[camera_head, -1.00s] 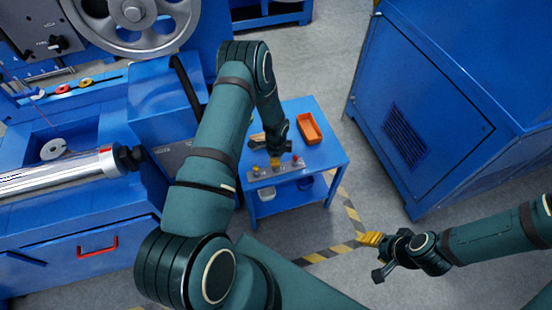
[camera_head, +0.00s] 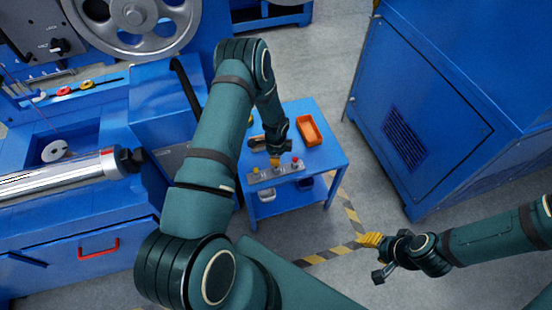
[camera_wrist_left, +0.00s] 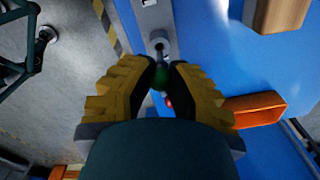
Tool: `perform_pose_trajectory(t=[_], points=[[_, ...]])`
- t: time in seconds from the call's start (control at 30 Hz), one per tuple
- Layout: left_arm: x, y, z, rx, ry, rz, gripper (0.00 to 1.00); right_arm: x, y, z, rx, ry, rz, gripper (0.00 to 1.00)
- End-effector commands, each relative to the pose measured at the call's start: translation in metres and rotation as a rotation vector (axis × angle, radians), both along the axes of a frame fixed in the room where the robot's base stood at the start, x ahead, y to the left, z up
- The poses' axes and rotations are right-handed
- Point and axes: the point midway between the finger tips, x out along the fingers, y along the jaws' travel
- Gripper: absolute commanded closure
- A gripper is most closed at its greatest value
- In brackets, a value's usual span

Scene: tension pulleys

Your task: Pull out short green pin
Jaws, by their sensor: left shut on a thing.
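My left gripper (camera_head: 274,161) is above a small grey block (camera_head: 263,180) on the blue cart. In the left wrist view its yellow fingers (camera_wrist_left: 161,85) are shut on the green pin (camera_wrist_left: 160,77), whose round green head shows between them. Part of a metal shaft shows between the head and a round hole in the grey block (camera_wrist_left: 148,14); I cannot tell whether its end is still in the hole. A yellow-headed pin (camera_head: 256,170) and a red-headed pin (camera_head: 295,161) stand on the block. My right gripper (camera_head: 376,257) is open and empty at the lower right.
An orange tray (camera_head: 309,130) sits on the blue cart (camera_head: 330,156), behind and right of the block. A large blue cabinet (camera_head: 440,110) stands right. A blue machine with a large wheel (camera_head: 135,15) and a metal cylinder (camera_head: 60,178) fills the left.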

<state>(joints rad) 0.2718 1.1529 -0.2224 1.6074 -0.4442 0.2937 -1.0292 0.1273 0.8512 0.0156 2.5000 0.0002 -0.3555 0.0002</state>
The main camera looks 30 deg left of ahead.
Motion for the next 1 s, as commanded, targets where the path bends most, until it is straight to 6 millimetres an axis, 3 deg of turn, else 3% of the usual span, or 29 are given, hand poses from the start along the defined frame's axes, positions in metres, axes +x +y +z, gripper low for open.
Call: perform_pose_trajectory(t=[0.43, 1.0], points=[[0.0, 0.0, 0.005, 0.0, 0.0, -0.001, 1.0, 0.0, 0.0, 0.003, 0.0, 0.0, 0.0, 0.57], [0.0, 0.0, 0.042, 0.0, 0.0, -0.002, 1.0, 0.0, 0.0, 0.022, 0.0, 0.0, 0.0, 0.57]])
